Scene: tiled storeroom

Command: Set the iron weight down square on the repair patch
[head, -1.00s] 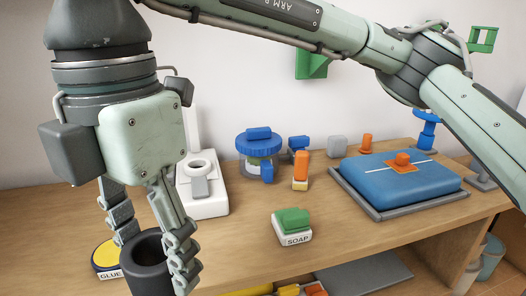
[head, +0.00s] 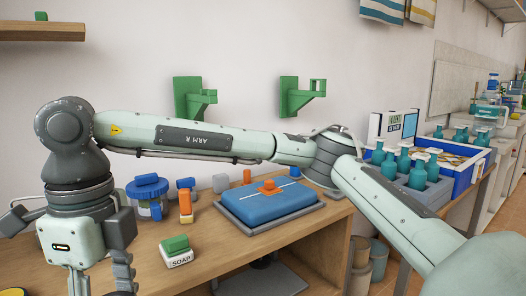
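The repair patch (head: 273,190) is an orange piece on top of a blue cushion-like pad (head: 268,207), with a small raised orange knob at its middle. The pad lies in a grey tray (head: 262,233) on the wooden bench, right of centre. My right arm, marked ARM R, reaches across to the left. My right gripper (head: 99,280) is at the lower left, well left of the patch; its fingertips are cut off by the bottom edge, so its grip is hidden. No iron weight can be made out now. My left gripper is not in view.
A soap block (head: 178,258) with a green top, an orange-and-white item (head: 185,207) and a blue-lidded jar (head: 148,195) stand left of the tray. Green brackets (head: 302,97) hang on the wall above.

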